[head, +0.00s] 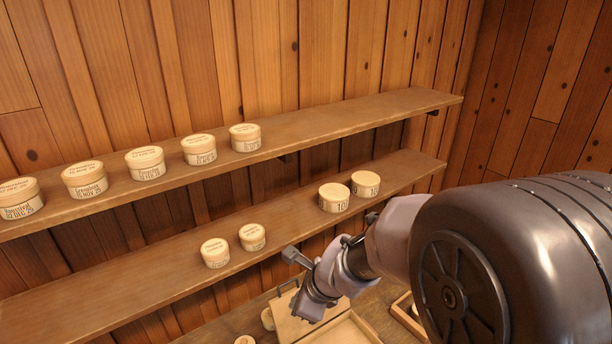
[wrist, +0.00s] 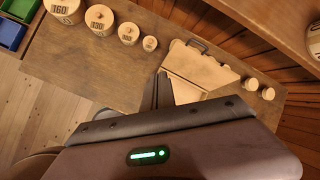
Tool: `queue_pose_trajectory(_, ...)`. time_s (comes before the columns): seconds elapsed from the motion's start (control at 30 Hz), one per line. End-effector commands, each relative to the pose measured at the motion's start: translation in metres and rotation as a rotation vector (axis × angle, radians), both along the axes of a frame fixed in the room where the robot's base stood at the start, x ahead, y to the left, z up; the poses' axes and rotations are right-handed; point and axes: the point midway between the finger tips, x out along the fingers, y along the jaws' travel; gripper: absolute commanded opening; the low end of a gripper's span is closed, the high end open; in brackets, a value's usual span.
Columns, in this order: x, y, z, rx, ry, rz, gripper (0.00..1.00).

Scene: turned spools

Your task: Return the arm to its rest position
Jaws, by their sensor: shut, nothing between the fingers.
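My gripper (wrist: 161,84) shows in the wrist view with its dark fingers together and nothing between them. It is above the workbench, in front of an open wooden box (wrist: 204,72). In the head view my arm reaches in from the right, and its wrist end is low in the middle, over the bench and in front of the lower shelf (head: 150,272). The fingertips are hard to make out in that view. The large dark part of my arm hides the lower right.
The upper shelf (head: 330,112) holds several labelled round tubs; the lower shelf holds several more. On the workbench (wrist: 75,70) stand several knobbed round pots, one marked 160 (wrist: 66,10). Blue (wrist: 11,33) and green bins are at the left. Two small round pieces (wrist: 251,84) lie right of the box.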

Motion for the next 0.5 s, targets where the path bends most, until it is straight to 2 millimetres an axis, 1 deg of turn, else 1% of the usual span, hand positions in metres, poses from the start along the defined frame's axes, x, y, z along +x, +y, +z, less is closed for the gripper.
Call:
queue_pose_trajectory(0.03,-0.007,-0.005,-0.021,-0.021,-0.046,0.075,0.00)
queue_pose_trajectory(0.07,-0.014,-0.008,-0.024,-0.040,-0.076,0.133,0.00)
queue_pose_trajectory(0.17,-0.045,-0.025,-0.044,-0.137,-0.194,0.360,0.00)
queue_pose_trajectory(0.2,-0.061,-0.033,-0.056,-0.188,-0.243,0.458,0.00)
queue_pose_trajectory(0.27,-0.086,-0.046,-0.075,-0.273,-0.309,0.601,0.00)
queue_pose_trajectory(0.3,-0.104,-0.055,-0.089,-0.335,-0.349,0.694,0.00)
queue_pose_trajectory(0.37,-0.130,-0.069,-0.113,-0.432,-0.399,0.826,0.00)
queue_pose_trajectory(0.4,-0.146,-0.078,-0.129,-0.495,-0.424,0.905,0.00)
queue_pose_trajectory(0.5,-0.180,-0.098,-0.164,-0.637,-0.461,1.069,0.00)
